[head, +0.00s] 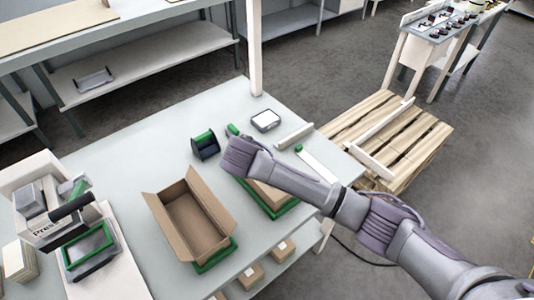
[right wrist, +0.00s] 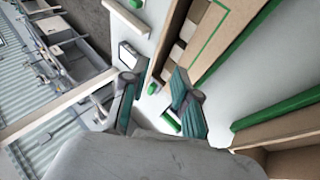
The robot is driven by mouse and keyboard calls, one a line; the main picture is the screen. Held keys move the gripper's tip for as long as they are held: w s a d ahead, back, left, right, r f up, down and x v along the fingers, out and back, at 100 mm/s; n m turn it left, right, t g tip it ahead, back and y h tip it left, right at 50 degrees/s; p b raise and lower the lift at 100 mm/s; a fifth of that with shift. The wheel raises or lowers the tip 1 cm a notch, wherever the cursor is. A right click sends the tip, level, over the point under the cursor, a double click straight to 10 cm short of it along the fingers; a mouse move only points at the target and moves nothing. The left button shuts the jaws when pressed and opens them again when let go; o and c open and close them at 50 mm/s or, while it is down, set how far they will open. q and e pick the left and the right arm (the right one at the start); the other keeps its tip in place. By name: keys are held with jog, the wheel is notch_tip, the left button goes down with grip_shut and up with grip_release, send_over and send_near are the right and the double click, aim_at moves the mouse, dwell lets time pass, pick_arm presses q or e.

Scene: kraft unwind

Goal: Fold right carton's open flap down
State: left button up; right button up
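The right carton (head: 264,190) is a brown box in a green frame on the grey table. My right arm crosses over it and hides much of it, so the state of its flap cannot be told in the head view. Brown carton panels (right wrist: 239,22) show at upper right in the right wrist view. My right gripper (right wrist: 154,77) has its two teal-padded fingers apart with nothing between them, beside these panels. In the head view the right gripper (head: 236,158) is over the carton's far left side. My left gripper is not in view.
A second, open carton (head: 191,222) with raised flaps stands to the left in a green frame. A tape dispenser (head: 205,145), a white-topped device (head: 265,121) and a pale bar (head: 294,137) lie beyond. A press (head: 58,213) stands left, a pallet (head: 385,140) right.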

jog(key=x, duration=0.9)
jog(key=shift+p, duration=0.4)
jog(key=shift+w+d+f, duration=0.1)
jog(key=shift+w, duration=0.05)
grip_shut()
